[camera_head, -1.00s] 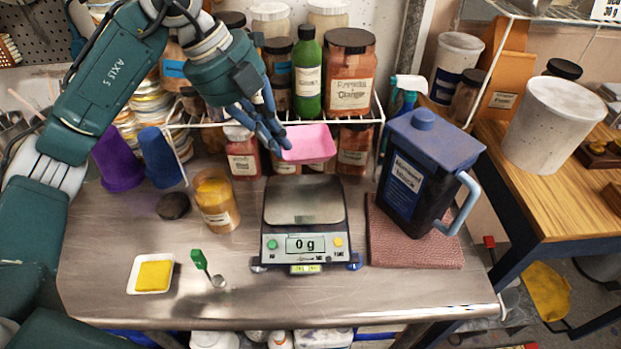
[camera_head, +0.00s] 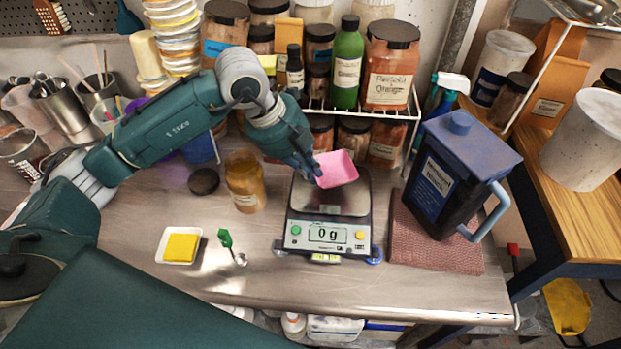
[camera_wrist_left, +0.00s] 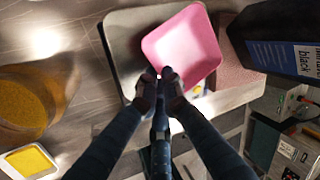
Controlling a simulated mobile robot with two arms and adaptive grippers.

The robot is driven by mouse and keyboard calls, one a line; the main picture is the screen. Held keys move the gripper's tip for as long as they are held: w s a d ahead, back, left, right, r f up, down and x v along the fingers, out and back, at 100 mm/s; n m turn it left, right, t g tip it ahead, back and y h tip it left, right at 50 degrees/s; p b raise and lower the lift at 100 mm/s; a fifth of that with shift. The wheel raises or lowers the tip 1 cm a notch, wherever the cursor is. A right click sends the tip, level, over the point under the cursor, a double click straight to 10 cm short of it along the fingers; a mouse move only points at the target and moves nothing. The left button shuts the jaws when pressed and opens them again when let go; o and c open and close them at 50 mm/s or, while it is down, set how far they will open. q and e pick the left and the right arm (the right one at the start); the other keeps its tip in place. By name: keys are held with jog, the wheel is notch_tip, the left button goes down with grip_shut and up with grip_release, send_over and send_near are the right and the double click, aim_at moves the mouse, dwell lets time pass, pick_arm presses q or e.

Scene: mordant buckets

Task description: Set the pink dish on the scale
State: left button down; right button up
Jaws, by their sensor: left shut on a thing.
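The pink dish (camera_head: 337,170) is a small square tray held in the air by my left gripper (camera_head: 314,174), which is shut on its near left edge. The dish is tilted in the head view and hangs over the pan of the scale (camera_head: 328,232). The scale reads 0 g. In the left wrist view the pink dish (camera_wrist_left: 183,47) overlaps the scale's metal pan (camera_wrist_left: 122,32), and the fingertips (camera_wrist_left: 163,78) pinch its edge. The dish looks empty. My right gripper is not in view.
A blue-lidded dark jug (camera_head: 452,180) stands on a red mat (camera_head: 430,245) right of the scale. An amber jar (camera_head: 245,182) stands to the left. A white dish with a yellow block (camera_head: 181,246) and a green-handled spoon (camera_head: 226,240) lie in front. A jar rack (camera_head: 400,112) is behind.

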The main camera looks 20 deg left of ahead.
pick_arm(q)
notch_tip(320, 180, down, 4)
jog(key=shift+f+p, duration=0.1)
jog(key=shift+p, duration=0.3)
jog(key=c, duration=1.9)
grip_release()
jog(key=shift+c, duration=0.2)
